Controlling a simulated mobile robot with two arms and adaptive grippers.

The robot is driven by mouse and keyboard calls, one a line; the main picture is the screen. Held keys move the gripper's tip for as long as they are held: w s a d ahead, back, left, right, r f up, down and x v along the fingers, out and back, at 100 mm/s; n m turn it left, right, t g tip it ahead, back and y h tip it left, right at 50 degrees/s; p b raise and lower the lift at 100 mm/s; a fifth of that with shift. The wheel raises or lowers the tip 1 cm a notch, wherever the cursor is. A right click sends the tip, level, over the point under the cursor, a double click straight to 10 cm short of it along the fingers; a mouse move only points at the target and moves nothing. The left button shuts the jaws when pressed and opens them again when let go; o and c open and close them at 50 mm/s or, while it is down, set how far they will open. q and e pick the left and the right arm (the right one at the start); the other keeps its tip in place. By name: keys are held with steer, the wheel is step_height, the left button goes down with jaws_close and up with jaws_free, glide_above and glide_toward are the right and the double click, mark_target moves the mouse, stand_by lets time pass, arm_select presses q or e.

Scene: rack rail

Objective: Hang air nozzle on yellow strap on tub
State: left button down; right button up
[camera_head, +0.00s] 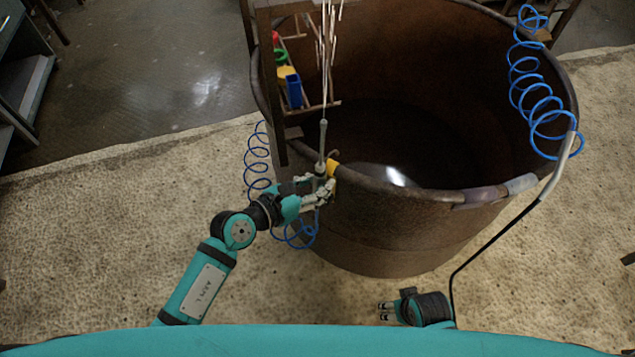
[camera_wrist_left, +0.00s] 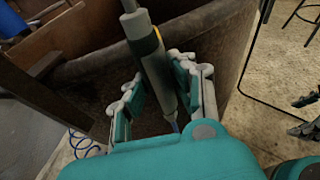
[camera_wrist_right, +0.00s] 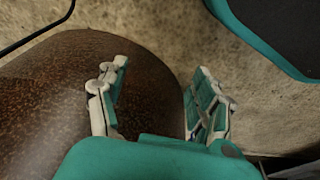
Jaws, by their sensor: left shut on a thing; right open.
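The air nozzle (camera_head: 323,140) is a slim grey tool with a thin upright tip, at the tub's near-left rim. My left gripper (camera_head: 318,190) is shut on its grey body (camera_wrist_left: 153,65), which also shows between the fingers in the left wrist view. The yellow strap (camera_head: 332,168) wraps the rim of the large rusty brown tub (camera_head: 390,235), right beside the nozzle. Whether nozzle and strap touch is hidden by the fingers. My right gripper (camera_head: 384,311) is low in front of the tub, open and empty; its spread fingers show in the right wrist view (camera_wrist_right: 160,85).
A blue coiled hose (camera_head: 257,160) hangs left of the tub near my left gripper. Another blue coil (camera_head: 540,95) hangs over the right rim, near a black curved bar (camera_head: 490,242). A wooden rack with coloured bins (camera_head: 293,90) stands at the tub's left. Floor is clear in front.

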arm_select(q)
steer(key=shift+f, duration=0.15)
steer(key=shift+f+b, duration=0.3)
steer(key=shift+b, duration=0.05)
steer(key=shift+f, duration=0.25)
arm_select(e)
steer(key=r, duration=0.2)
steer(key=w+r, duration=0.1)
steer(key=r, duration=0.1)
steer(key=shift+r, duration=0.15)
arm_select(q)
steer(key=shift+f, duration=0.15)
arm_select(e)
steer(key=shift+s, duration=0.15)
arm_select(q)
steer(key=shift+f+b, duration=0.15)
steer(key=shift+b, duration=0.2)
arm_select(e)
steer(key=shift+d, duration=0.1)
